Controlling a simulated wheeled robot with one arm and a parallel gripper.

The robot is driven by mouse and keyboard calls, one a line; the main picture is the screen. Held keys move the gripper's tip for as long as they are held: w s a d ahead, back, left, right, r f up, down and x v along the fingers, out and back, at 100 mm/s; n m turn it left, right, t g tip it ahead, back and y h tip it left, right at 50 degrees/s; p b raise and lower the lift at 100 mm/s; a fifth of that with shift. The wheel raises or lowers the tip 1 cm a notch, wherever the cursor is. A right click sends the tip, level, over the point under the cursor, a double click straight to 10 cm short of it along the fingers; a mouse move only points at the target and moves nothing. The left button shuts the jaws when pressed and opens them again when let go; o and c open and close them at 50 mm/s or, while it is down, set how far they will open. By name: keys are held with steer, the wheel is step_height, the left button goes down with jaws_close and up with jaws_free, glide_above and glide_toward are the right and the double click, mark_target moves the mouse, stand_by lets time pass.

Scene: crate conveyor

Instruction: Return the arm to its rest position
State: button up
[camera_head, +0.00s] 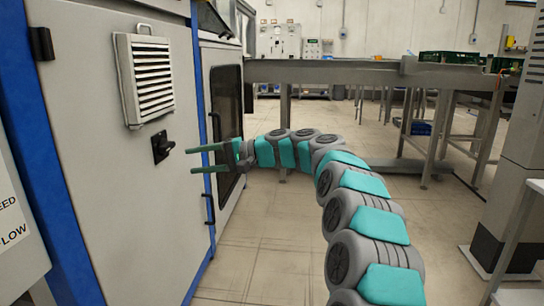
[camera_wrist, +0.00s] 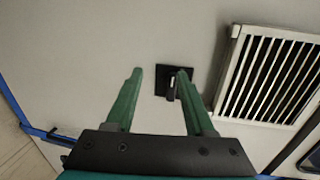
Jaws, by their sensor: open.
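My gripper (camera_head: 193,159) is at the end of my outstretched grey and teal arm, in front of the grey cabinet (camera_head: 95,200) on the left. Its two green fingers are apart with nothing between them, and they point at the cabinet's face. A black handle (camera_head: 161,146) on the cabinet is just beyond the fingertips. In the wrist view the handle (camera_wrist: 172,84) shows near the tip of the right finger of my gripper (camera_wrist: 158,75). It looks apart from the fingers, but the exact gap is hard to tell.
A vented panel (camera_head: 145,75) sits above the handle. A dark-windowed door (camera_head: 222,110) stands just behind my gripper. A grey conveyor (camera_head: 350,72) crosses the back, with green crates (camera_head: 450,57) at right. A grey column (camera_head: 520,150) stands at right. Floor (camera_head: 265,235) is clear below my arm.

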steer(key=s+d+f+n+g+h, duration=0.1)
steer(key=s+d+f+h, duration=0.3)
steer(key=s, duration=0.6)
steer(key=s+d+f+h, duration=0.2)
steer(key=s+d+f, duration=0.25)
steer(key=s, duration=0.45)
steer(key=s+d+f+g+h, duration=0.1)
steer(key=s+d+f+h, duration=0.55)
steer(key=s+d, duration=0.8)
steer(key=s+d+f+h, duration=0.3)
steer(key=s+d+f, duration=0.6)
steer(key=s+d, duration=0.5)
step_height(320, 180, up, 12)
steer(key=p, duration=1.2)
steer(key=shift+s+a+r+p, duration=0.15)
steer(key=shift+s+a+p, duration=0.05)
steer(key=shift+s+p, duration=0.25)
steer(key=shift+h, duration=0.25)
